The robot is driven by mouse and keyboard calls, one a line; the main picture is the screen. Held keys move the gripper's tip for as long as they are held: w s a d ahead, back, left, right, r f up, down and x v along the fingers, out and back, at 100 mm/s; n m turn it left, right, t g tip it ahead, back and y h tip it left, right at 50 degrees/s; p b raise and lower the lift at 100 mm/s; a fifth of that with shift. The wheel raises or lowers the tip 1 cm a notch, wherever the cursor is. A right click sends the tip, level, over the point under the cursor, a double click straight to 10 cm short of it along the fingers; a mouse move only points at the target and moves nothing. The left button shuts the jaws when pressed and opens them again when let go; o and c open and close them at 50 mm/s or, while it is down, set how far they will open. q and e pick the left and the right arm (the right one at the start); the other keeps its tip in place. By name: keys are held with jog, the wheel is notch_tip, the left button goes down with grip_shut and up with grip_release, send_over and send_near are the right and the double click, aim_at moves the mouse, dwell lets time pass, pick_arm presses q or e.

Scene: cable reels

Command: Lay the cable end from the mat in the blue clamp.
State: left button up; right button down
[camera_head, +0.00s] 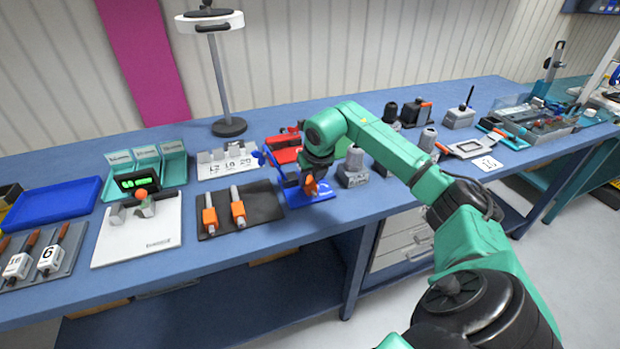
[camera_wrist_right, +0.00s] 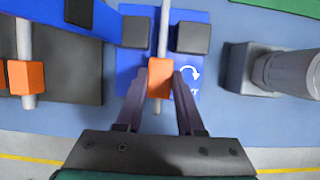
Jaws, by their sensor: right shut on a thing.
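My right gripper (camera_head: 311,184) is shut on a cable end with an orange block (camera_wrist_right: 159,78) and a thin grey rod. In the right wrist view its two fingers (camera_wrist_right: 159,88) press on the block's sides. The blue clamp (camera_head: 322,195) is under the gripper. In the right wrist view, the rod runs between the two dark grey jaw blocks of the clamp, over its blue base (camera_wrist_right: 128,62). Whether the rod rests in the clamp or hangs above it, I cannot tell. The dark mat (camera_head: 262,205) lies left of the clamp. My left gripper is not in view.
Two other orange cable ends (camera_head: 238,212) lie on the mat. A red clamp (camera_head: 285,150) stands behind the blue one. A grey post-like fixture (camera_head: 353,172) stands close on the right. A white board (camera_head: 137,243) lies left of the mat.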

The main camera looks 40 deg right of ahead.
jog(key=shift+f, duration=0.4)
jog(key=shift+c, duration=2.2)
grip_release()
jog(key=shift+s+r+b, duration=0.1)
jog(key=shift+r+b, duration=0.2)
jog(key=shift+r, duration=0.05)
jog(key=b+v, duration=0.1)
jog(key=v, duration=1.3)
